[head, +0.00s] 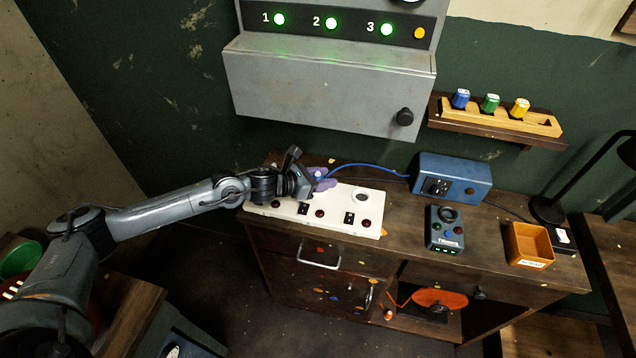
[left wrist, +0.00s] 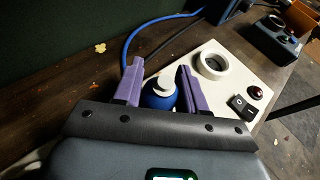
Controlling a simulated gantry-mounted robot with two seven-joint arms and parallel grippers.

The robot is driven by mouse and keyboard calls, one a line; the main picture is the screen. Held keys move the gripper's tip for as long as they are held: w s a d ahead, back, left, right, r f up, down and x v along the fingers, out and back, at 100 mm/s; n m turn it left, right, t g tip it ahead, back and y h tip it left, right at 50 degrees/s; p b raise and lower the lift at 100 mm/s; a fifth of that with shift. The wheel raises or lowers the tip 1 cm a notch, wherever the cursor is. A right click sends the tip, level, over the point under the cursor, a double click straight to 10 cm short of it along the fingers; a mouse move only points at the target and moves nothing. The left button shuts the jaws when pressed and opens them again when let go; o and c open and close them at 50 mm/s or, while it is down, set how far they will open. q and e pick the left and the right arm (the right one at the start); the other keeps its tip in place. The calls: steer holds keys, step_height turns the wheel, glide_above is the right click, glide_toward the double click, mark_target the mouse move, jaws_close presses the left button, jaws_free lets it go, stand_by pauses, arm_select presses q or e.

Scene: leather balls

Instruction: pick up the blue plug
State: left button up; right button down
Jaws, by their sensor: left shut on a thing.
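The blue plug (left wrist: 158,97), a rounded blue body with a pale end, shows in the left wrist view between the two purple fingers of my left gripper (left wrist: 160,72). In the head view my left gripper (head: 324,180) is over the back of the white panel (head: 340,200) on the cabinet. It is shut on the plug, which the fingers mostly hide there. A blue cable (head: 365,165) runs from the gripper to the blue box (head: 452,177). I cannot tell whether the plug touches the panel. My right gripper is not in view.
The panel has a white ring socket (left wrist: 213,62), rocker switches and red buttons. Right of it on the cabinet top stand a dark tester (head: 444,230) and an orange tray (head: 528,245). A grey wall box (head: 330,85) hangs above; a shelf holds a wooden rack (head: 500,113) with coloured pieces.

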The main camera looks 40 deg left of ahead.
arm_select(q)
steer(key=shift+r, duration=0.15)
steer(key=shift+c, duration=0.2)
steer(key=shift+r, duration=0.95)
step_height(320, 180, up, 2)
steer(key=shift+r+p, duration=0.25)
steer(key=shift+p, duration=0.1)
steer(key=d+r, duration=0.6)
steer(key=d, duration=0.5)
steer(key=shift+d+f+b, duration=0.15)
steer(key=shift+f+b, duration=0.85)
steer(key=shift+f, duration=0.15)
steer(key=shift+d+f+b, duration=0.15)
steer(key=shift+f+b, duration=0.8)
steer(key=shift+f, duration=0.15)
